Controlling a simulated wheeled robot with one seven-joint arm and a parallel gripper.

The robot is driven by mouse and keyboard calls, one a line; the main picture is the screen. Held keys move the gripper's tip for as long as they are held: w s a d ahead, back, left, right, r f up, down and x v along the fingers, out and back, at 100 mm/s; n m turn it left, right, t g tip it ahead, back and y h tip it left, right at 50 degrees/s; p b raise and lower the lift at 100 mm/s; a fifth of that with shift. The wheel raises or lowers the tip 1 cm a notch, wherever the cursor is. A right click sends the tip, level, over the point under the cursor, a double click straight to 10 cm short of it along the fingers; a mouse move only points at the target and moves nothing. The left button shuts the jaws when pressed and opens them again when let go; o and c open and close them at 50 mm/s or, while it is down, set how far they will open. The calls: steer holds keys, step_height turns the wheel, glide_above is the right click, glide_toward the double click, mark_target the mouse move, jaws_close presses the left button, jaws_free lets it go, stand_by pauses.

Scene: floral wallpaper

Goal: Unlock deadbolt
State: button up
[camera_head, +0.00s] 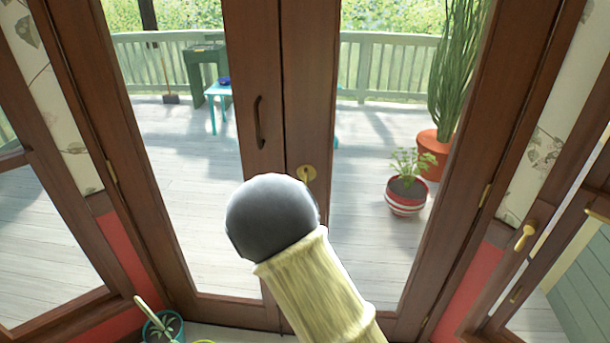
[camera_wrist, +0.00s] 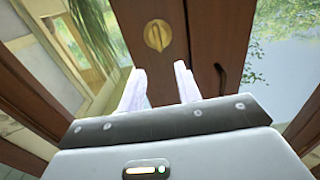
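The deadbolt (camera_head: 307,173) is a round brass plate with a small thumb-turn on the dark brown double door (camera_head: 310,90), just right of the seam between its leaves. In the wrist view the deadbolt (camera_wrist: 158,35) is larger, and its turn piece looks roughly upright in that picture. My gripper (camera_wrist: 159,67) is open and empty. Its two pale fingers point toward the door, with the deadbolt beyond and between their tips. The fingers look apart from it; the exact distance is unclear. In the head view my gripper is hidden behind my arm.
A dark curved door handle (camera_head: 260,122) is on the left leaf; it also shows in the wrist view (camera_wrist: 220,78). A potted plant (camera_head: 162,325) stands at the lower left. Side windows flank the door. Planters and furniture stand outside on the deck, behind glass.

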steer(key=w+p, duration=0.2)
steer(key=w, duration=1)
steer(key=shift+w+d, duration=0.15)
steer(key=shift+d, duration=0.15)
jaws_close()
